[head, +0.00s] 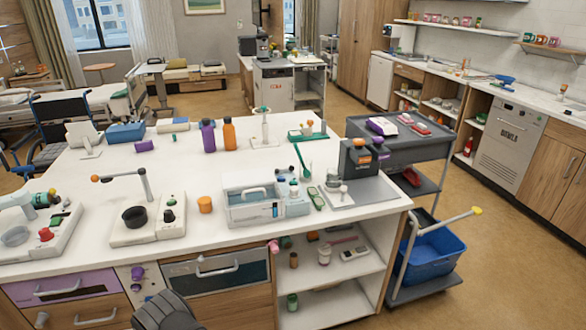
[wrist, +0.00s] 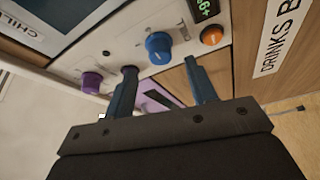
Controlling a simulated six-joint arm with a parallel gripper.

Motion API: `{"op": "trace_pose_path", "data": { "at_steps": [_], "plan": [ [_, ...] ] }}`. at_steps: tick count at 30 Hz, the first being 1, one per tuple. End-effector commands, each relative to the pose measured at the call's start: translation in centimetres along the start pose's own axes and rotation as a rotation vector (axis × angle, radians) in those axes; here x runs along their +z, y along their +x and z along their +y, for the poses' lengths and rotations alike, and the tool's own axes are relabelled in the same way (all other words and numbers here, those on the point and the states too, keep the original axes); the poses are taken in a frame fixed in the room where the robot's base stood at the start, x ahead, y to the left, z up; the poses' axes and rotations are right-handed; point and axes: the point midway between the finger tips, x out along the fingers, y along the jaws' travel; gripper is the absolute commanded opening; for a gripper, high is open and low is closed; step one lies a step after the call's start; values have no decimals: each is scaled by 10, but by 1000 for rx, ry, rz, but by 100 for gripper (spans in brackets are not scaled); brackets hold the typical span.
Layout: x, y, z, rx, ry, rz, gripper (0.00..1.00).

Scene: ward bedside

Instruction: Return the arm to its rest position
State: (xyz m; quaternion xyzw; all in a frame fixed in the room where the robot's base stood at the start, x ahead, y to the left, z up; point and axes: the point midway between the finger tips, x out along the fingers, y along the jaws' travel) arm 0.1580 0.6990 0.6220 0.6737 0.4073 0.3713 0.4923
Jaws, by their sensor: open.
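My gripper (wrist: 160,68) is open in the wrist view, with its two dark blue fingers apart and nothing held between them. It faces a pale control panel with a purple knob (wrist: 91,82), a blue knob (wrist: 159,48) and an orange button (wrist: 212,36). The fingertips lie close to the panel in the picture; whether they touch it I cannot tell. In the head view a dark part of my arm (head: 167,313) shows at the bottom edge, in front of the counter's drawers. The fingers cannot be made out there.
The white counter (head: 105,185) above carries bottles, a clear bin (head: 252,207) and several devices. A purple drawer (head: 62,286) and a handled dark-fronted drawer (head: 217,271) are in its front. A grey cart (head: 398,146) and blue bucket (head: 436,255) stand right. Floor is free further right.

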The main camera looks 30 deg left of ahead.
Motion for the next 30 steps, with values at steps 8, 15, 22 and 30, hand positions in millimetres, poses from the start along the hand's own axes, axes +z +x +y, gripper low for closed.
{"op": "trace_pose_path", "data": {
  "at_steps": [8, 15, 22, 30],
  "plan": [
    [0, 40, 0, 1, 0, 0, 52],
    [0, 50, 0, -1, -1, 1, 52],
    [0, 50, 0, -1, -2, 0, 52],
    [0, 35, -1, -2, 0, 0, 52]
  ]
}}
